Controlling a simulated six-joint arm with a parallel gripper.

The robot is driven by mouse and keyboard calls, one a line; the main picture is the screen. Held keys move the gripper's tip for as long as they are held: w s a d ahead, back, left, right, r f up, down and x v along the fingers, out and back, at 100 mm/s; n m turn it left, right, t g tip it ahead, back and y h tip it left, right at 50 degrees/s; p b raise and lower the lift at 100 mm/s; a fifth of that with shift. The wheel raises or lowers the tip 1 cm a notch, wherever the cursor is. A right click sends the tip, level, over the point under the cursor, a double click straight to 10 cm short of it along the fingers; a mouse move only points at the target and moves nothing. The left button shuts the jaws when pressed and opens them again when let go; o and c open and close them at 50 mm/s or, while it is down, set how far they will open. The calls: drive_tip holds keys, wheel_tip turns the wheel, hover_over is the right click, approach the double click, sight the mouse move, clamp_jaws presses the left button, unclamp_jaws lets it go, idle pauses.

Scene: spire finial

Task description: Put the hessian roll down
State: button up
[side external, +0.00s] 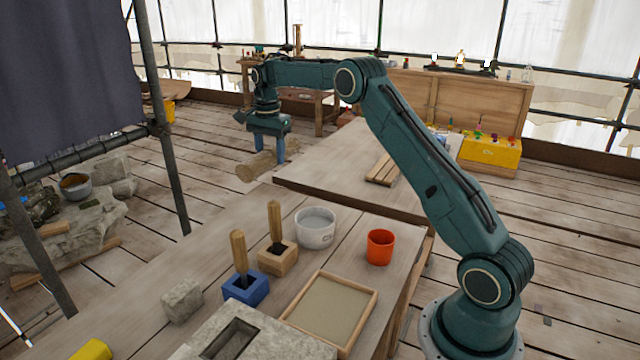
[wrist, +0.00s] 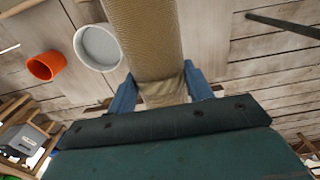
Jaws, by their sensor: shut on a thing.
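The hessian roll (side external: 258,166) is a tan, woven cylinder. In the side external view my gripper (side external: 267,152) points down at the far end of the workbench, with its blue fingers shut on the roll. The roll looks held out beyond the bench's far left corner, over the plank floor; its exact height I cannot tell. In the wrist view the roll (wrist: 150,45) runs up from between the two blue fingers of my gripper (wrist: 165,92), one finger on each side. The roll's top end is cut off by the frame edge there.
On the workbench (side external: 130,325) stand a white bucket (side external: 315,235), an orange cup (side external: 380,247), a blue block (side external: 246,290) and a wooden block (side external: 278,258) with handled tools, a sand-filled tray (side external: 330,308) and stones. A slatted wooden piece (side external: 383,168) lies on the far board, otherwise mostly clear.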

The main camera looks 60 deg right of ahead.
drive_tip(key=s+a+r, duration=0.1)
drive_tip(key=s+r, duration=1)
drive_tip(key=s, duration=0.3)
wheel_tip(320, 180, down, 20)
drive_tip(key=shift+s+f, duration=0.15)
drive_tip(key=shift+f, duration=0.1)
idle(0.7)
drive_tip(key=shift+a+f, duration=0.1)
drive_tip(key=shift+f, duration=0.5)
drive_tip(key=o, duration=1.1)
drive_tip(key=shift+o, duration=0.2)
drive_tip(key=shift+r, duration=0.1)
wheel_tip(320, 180, up, 13)
